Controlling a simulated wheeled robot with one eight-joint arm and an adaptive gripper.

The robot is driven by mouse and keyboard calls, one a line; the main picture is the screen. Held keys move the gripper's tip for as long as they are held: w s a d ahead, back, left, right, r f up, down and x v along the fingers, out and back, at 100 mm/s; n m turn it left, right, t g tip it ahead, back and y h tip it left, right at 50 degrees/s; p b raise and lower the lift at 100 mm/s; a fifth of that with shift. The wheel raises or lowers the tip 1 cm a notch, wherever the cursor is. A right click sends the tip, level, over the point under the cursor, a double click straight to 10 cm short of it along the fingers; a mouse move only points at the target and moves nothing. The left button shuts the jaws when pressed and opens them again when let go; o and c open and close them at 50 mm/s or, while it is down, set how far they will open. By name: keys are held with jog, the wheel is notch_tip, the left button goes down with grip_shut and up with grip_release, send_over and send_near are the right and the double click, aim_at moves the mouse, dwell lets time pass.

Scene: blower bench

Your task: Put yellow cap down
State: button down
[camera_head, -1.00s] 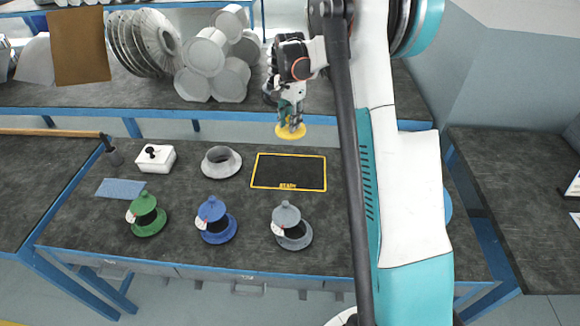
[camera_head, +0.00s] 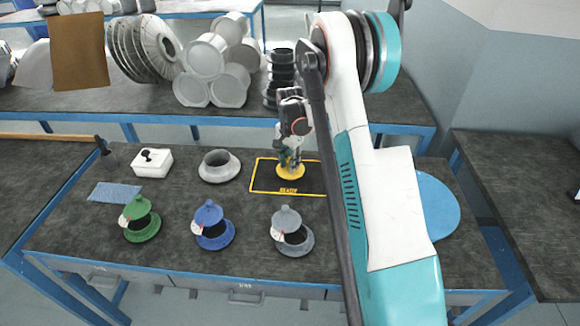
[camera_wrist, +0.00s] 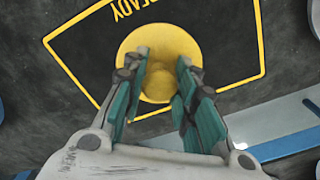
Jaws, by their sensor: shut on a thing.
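The yellow cap (camera_head: 290,172) is a round disc with a raised middle. My gripper (camera_head: 289,158) is shut on it from above. The cap is at or just over the black mat outlined in yellow and marked READY (camera_head: 262,184); whether it touches the mat I cannot tell. In the wrist view the cap (camera_wrist: 160,47) shows between the two teal fingers of my gripper (camera_wrist: 160,88), with the READY mat (camera_wrist: 215,55) beneath. The fingers hide part of the cap's middle.
A grey flanged ring (camera_head: 219,166) and a white box (camera_head: 152,162) stand left of the mat. Green (camera_head: 140,220), blue (camera_head: 212,226) and grey (camera_head: 291,232) capped flanges stand in front. A light-blue disc (camera_head: 437,205) lies right, partly behind my arm.

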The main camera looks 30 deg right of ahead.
jog(key=shift+f, duration=0.65)
jog(key=shift+f, duration=0.1)
jog(key=shift+f+b, duration=0.25)
jog(key=shift+b, duration=0.1)
jog(key=c, duration=1.3)
grip_release()
jog(key=shift+r, duration=0.15)
notch_tip(320, 180, up, 12)
jog(key=p, duration=0.4)
jog(key=shift+r, duration=0.25)
